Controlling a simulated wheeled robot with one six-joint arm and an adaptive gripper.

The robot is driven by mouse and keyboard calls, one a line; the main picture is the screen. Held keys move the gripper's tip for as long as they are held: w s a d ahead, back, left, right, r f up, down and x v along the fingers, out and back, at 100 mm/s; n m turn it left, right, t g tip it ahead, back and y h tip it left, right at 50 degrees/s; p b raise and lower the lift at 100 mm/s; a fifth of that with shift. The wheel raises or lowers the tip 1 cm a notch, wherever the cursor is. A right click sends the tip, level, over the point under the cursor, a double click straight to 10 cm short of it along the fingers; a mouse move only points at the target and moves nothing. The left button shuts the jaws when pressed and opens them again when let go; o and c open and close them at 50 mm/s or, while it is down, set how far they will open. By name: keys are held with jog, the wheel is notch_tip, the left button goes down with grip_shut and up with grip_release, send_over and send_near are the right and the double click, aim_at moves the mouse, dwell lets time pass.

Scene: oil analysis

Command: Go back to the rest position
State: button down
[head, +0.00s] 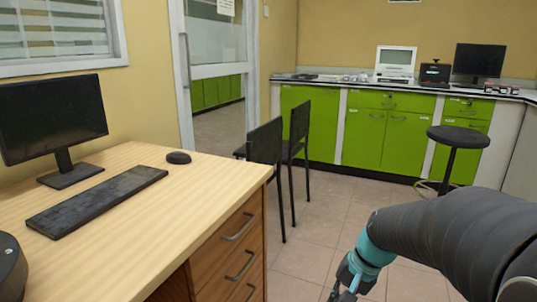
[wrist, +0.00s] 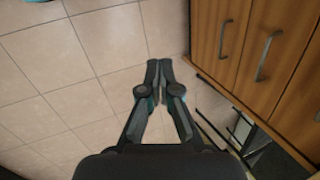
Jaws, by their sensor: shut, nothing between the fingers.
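My gripper (wrist: 158,64) is in the middle of the wrist view, with its two fingers together at the tips and nothing between them. It points down over the tiled floor (wrist: 60,75). In the head view my gripper (head: 343,290) shows at the bottom edge, partly cut off, at the end of my dark arm with a teal band. It hangs to the right of the wooden desk, apart from it.
The wooden desk (head: 150,200) with drawers (head: 240,235) stands left, close to my gripper; the drawers (wrist: 235,45) also show in the wrist view. Black chairs (head: 265,145) and a stool (head: 457,140) stand ahead. Green cabinets (head: 385,130) line the back. Floor between is clear.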

jog(key=s+r+n+t+h, duration=0.2)
jog(key=s+r+n, duration=0.1)
jog(key=s, duration=0.4)
jog(key=s+d+r+n+t+h, duration=0.1)
jog(key=s+r+n+t+h, duration=0.1)
jog(key=s+r, duration=0.3)
jog(key=shift+s+r+n+t, duration=0.25)
jog(key=shift+s+n+t, duration=0.15)
jog(key=shift+s, duration=0.65)
